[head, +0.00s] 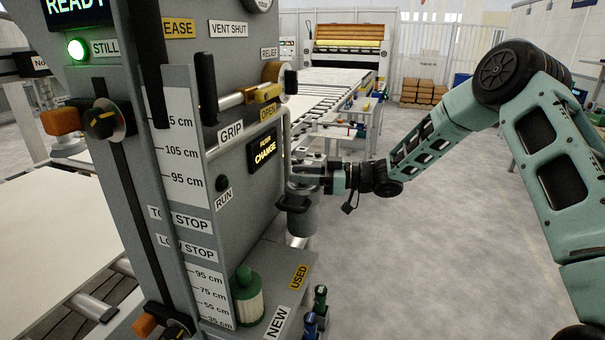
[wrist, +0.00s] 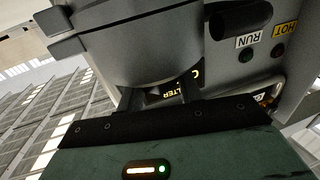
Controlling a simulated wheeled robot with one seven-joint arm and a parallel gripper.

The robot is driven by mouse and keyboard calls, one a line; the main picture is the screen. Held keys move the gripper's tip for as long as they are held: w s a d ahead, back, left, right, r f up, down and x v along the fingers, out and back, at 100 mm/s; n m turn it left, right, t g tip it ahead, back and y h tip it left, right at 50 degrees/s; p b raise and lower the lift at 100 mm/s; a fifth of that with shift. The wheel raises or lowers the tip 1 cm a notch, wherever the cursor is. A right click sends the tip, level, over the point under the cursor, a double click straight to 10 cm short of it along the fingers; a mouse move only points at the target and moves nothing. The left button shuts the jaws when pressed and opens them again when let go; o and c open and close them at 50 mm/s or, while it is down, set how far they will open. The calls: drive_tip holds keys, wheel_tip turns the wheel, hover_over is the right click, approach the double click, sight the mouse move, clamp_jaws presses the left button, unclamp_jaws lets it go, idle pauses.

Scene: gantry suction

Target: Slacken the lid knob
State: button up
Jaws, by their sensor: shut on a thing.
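The grey filter canister (head: 302,218) hangs on the right side of the grey control column, beside the lit "FILTER CHANGE" display (head: 263,151). Its lid is at the top, partly behind my gripper. My gripper (head: 309,174) reaches in from the right at lid height, shut on the lid knob, which is mostly hidden by the fingers. In the wrist view a large rounded grey body (wrist: 145,45) fills the upper middle, and my gripper's dark fingers (wrist: 160,100) reach up below it. The wrist picture does not clearly show the knob.
A dark handle (head: 293,204) juts from the canister's front. A green-topped filter (head: 248,296) stands on the ledge by the NEW and USED labels. Open floor (head: 450,240) lies to the right.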

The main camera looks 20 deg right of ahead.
drive_tip(key=shift+n+g+y, duration=0.5)
drive_tip(key=shift+n+g, duration=0.7)
drive_tip(key=shift+g, duration=0.9)
drive_tip(key=o, duration=1)
drive_tip(key=shift+c, duration=0.2)
drive_tip(key=shift+d+b, duration=0.15)
drive_tip(key=shift+b, duration=0.2)
drive_tip(key=s+d+b, duration=0.2)
drive_tip(key=d+b, duration=0.2)
drive_tip(key=d, duration=1.3)
drive_tip(key=shift+s, duration=0.3)
